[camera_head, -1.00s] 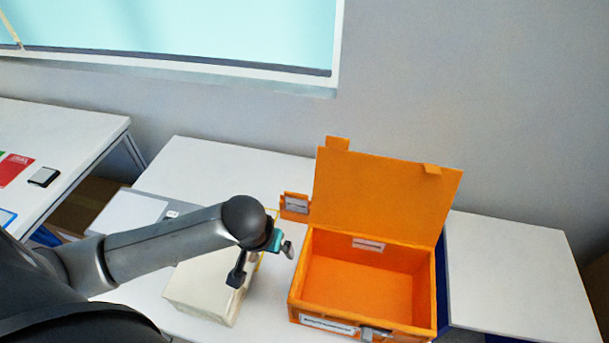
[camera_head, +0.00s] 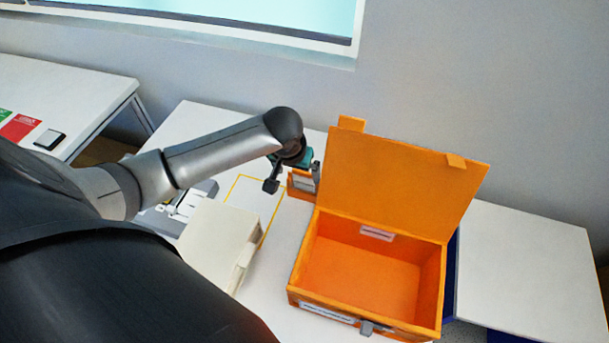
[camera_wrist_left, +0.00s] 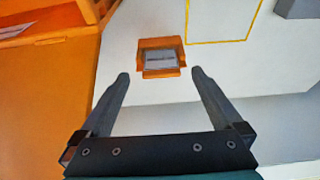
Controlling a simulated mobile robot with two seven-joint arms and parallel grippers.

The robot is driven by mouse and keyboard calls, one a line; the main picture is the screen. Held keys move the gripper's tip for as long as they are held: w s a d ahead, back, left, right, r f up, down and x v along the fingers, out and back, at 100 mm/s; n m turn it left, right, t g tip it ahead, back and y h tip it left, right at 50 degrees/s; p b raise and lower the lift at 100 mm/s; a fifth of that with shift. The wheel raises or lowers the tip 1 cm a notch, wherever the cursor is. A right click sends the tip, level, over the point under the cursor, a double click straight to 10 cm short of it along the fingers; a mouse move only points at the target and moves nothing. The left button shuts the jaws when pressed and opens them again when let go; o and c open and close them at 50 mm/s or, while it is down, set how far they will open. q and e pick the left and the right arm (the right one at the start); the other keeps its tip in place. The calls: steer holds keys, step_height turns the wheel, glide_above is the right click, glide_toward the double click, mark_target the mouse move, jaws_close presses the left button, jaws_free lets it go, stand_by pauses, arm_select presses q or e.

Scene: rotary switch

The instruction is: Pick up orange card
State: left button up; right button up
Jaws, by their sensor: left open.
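The small orange piece with a pale grey label, which I take as the orange card (camera_head: 301,184), is on the white table left of the open orange box (camera_head: 440,290). The wrist view shows the card (camera_wrist_left: 162,43) ahead of my left gripper, between the lines of its two fingers. My left gripper (camera_head: 294,180) is open and empty, over the card and partly in front of it in the head view. In the wrist view the fingertips (camera_wrist_left: 160,75) appear just short of the card. I cannot tell the exact height gap. My right gripper is out of view.
The orange box's raised lid (camera_head: 400,185) stands close to the right of the gripper. A cream box (camera_head: 215,240) sits front left. A yellow outline (camera_head: 268,230) marks the table. The white table is clear right of the orange box.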

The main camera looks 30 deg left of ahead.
arm_select(q)
steer(key=shift+w, duration=1.6)
steer(key=b, duration=0.2)
glide_above(304, 181)
step_height(304, 181, down, 5)
steer(key=shift+s+d+r, duration=0.1)
steer(key=shift+s, duration=0.15)
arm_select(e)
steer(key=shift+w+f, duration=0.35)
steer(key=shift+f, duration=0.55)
arm_select(q)
steer(key=c, duration=1.5)
steer(key=shift+r, duration=0.1)
